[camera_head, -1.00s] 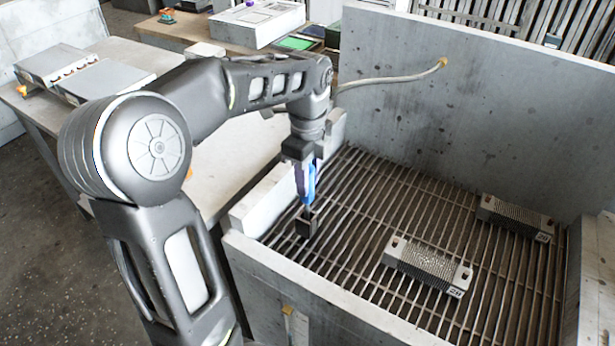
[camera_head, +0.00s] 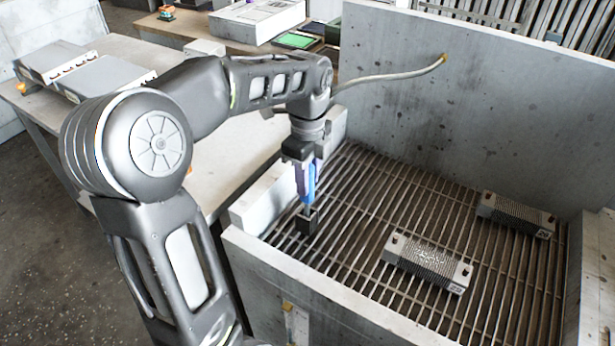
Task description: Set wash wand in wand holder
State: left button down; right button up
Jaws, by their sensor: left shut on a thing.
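My left gripper (camera_head: 304,162) points down over the left side of the wash basin and is shut on the wash wand (camera_head: 308,184). The wand shows as a blue and purple handle, upright, with its lower end at a small dark block (camera_head: 306,222), which may be the wand holder. I cannot tell whether the wand's tip is inside the block or just in front of it. A pale hose (camera_head: 390,77) runs from a yellow fitting on the back wall to behind my left wrist. My right gripper is not in view.
Two finned metal blocks (camera_head: 427,264) (camera_head: 515,215) lie on the slatted grate (camera_head: 370,215) at the right. Grey basin walls (camera_head: 490,100) stand around the grate. A table with grey boxes (camera_head: 100,80) is at the left.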

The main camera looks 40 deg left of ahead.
pick_arm(q)
jog(key=c, duration=1.1)
grip_release()
jog(key=shift+o, duration=0.2)
jog(key=shift+r, duration=0.25)
notch_tip(320, 180, up, 6)
jog(key=shift+r+p, duration=0.1)
jog(key=shift+p, duration=0.25)
jog(key=shift+r, duration=0.6)
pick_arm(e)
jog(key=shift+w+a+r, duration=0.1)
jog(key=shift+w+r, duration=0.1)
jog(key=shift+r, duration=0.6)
